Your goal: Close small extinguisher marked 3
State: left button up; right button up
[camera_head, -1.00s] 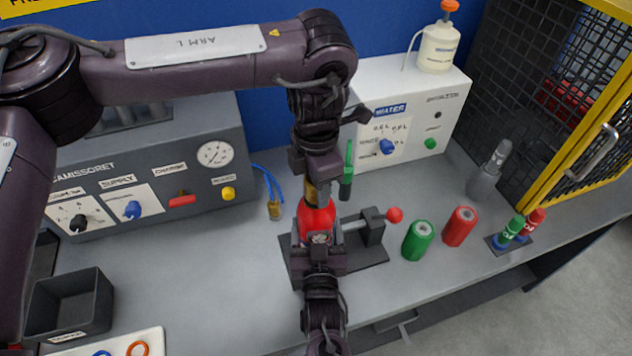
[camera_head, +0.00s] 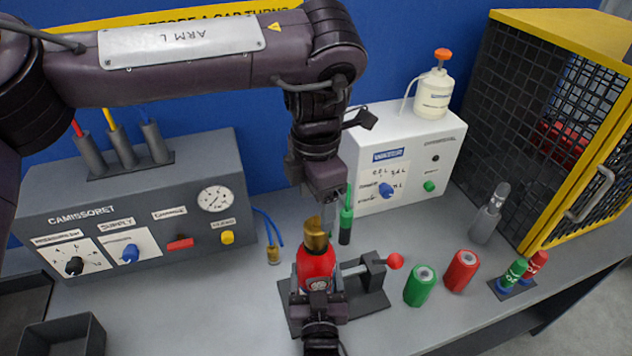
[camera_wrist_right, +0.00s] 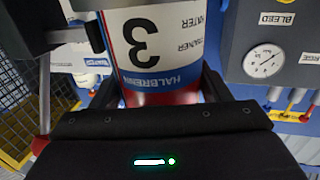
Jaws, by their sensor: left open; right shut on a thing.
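The small red extinguisher (camera_head: 316,266) stands upright on a dark clamp base (camera_head: 370,303) in the middle of the bench, with a brass top (camera_head: 315,234). In the right wrist view its label (camera_wrist_right: 152,45) shows a 3, upside down. My right gripper (camera_head: 318,300) is shut around its body from the front. My left gripper (camera_head: 322,208) is open just above the brass top and points down. Whether it touches the brass cannot be told. The clamp's red-knobbed screw (camera_head: 395,261) is at the right of the extinguisher.
A green cylinder (camera_head: 420,286) and a red cylinder (camera_head: 461,271) stand right of the clamp. The grey supply panel (camera_head: 140,205) is at left, the white water unit (camera_head: 440,150) behind. A yellow-framed cage (camera_head: 560,120) stands at right. A dark bin (camera_head: 65,338) is at front left.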

aim_at(317, 288)
pick_arm(q)
notch_tip(317, 288, up, 4)
jog(key=shift+r, duration=0.1)
pick_arm(e)
jog(key=o, duration=1.9)
jog(key=shift+o, duration=0.2)
jog(key=shift+s, duration=0.1)
pick_arm(q)
jog(key=shift+f, duration=0.2)
pick_arm(e)
jog(key=shift+s, duration=0.2)
pick_arm(q)
jog(key=shift+s+f+b, duration=0.1)
jog(key=shift+f+b, duration=0.85)
jog(key=shift+b, duration=0.2)
pick_arm(e)
jog(key=s, duration=0.6)
jog(key=shift+s+d, duration=0.2)
jog(key=shift+s, duration=0.45)
